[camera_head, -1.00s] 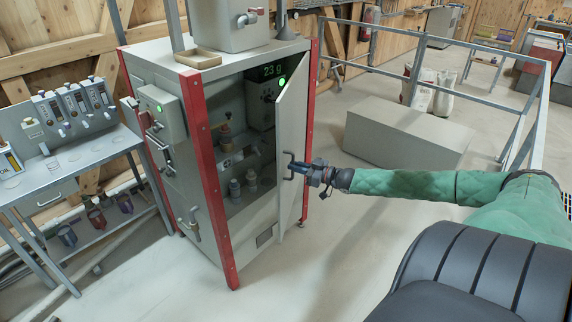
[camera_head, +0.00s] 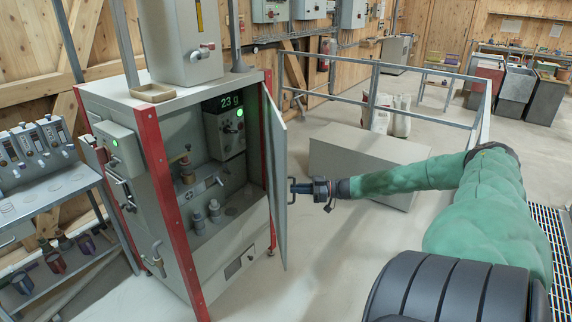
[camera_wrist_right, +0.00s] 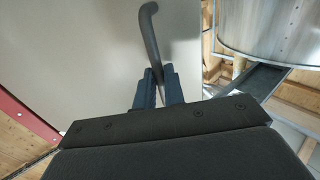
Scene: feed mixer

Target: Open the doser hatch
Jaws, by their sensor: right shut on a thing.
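The doser cabinet is a grey box with red corner posts (camera_head: 158,190). Its hatch (camera_head: 274,165) is a grey door, swung wide open on the right side of the front opening. My right gripper (camera_head: 303,187) is at the hatch's outer edge, shut on the dark bar handle (camera_head: 291,190). In the right wrist view the handle (camera_wrist_right: 152,40) runs down between the two blue fingers (camera_wrist_right: 159,88), against the pale door panel (camera_wrist_right: 85,45). My left gripper is not in view.
A grey block (camera_head: 362,160) stands behind my right arm, with metal railings (camera_head: 420,117) around it. A bench with several dispensers (camera_head: 35,145) is at the left. The floor in front of the hatch is clear.

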